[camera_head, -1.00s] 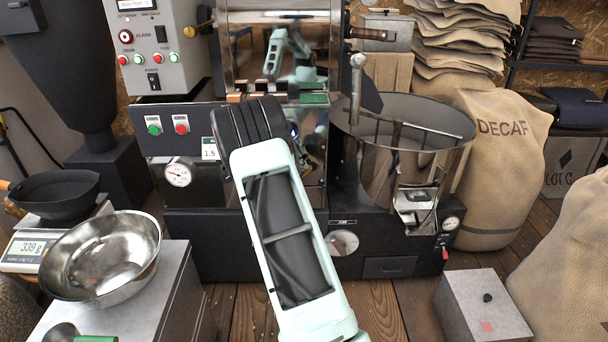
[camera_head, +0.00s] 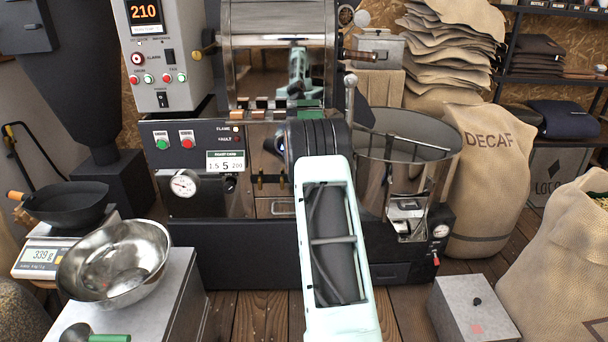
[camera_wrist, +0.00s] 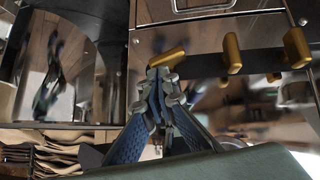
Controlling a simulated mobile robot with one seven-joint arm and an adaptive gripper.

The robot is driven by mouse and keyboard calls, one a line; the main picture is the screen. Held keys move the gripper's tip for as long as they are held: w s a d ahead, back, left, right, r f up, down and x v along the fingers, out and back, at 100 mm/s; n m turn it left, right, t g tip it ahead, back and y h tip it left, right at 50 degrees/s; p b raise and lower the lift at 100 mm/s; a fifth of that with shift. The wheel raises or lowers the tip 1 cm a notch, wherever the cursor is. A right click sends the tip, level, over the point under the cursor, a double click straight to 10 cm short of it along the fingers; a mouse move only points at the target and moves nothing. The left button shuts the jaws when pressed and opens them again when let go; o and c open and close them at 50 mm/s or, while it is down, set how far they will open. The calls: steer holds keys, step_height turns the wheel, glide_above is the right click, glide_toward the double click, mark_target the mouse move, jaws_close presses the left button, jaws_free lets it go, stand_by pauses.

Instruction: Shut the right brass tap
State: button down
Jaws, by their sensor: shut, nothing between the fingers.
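Two brass taps, the left tap (camera_head: 260,183) and the middle tap (camera_head: 282,181), show upright on the roaster front in the head view; my arm hides the rest. The wrist view looks upside down and shows three brass handles. The one at its left, apparently the right brass tap (camera_wrist: 168,57), lies nearly crosswise. The middle handle (camera_wrist: 231,54) and the far one (camera_wrist: 296,47) stand near upright. My gripper (camera_wrist: 162,80) is shut and empty, its fingertips close to the crosswise handle. I cannot tell if they touch. The head view hides the gripper behind my forearm.
The round cooling bin (camera_head: 409,135) stands right of my arm. A steel bowl (camera_head: 115,262) sits at the left, and a grey box (camera_head: 478,312) on the floor at the right. The DECAF sack (camera_head: 490,185) stands beyond the bin. Wooden floor is open before the roaster.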

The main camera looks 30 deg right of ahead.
steer(key=shift+s+d+f+y+p, duration=0.1)
steer(key=shift+s+d+y+p, duration=0.1)
steer(key=shift+y+p, duration=0.2)
steer(key=shift+d+f, duration=0.1)
stand_by(0.7)
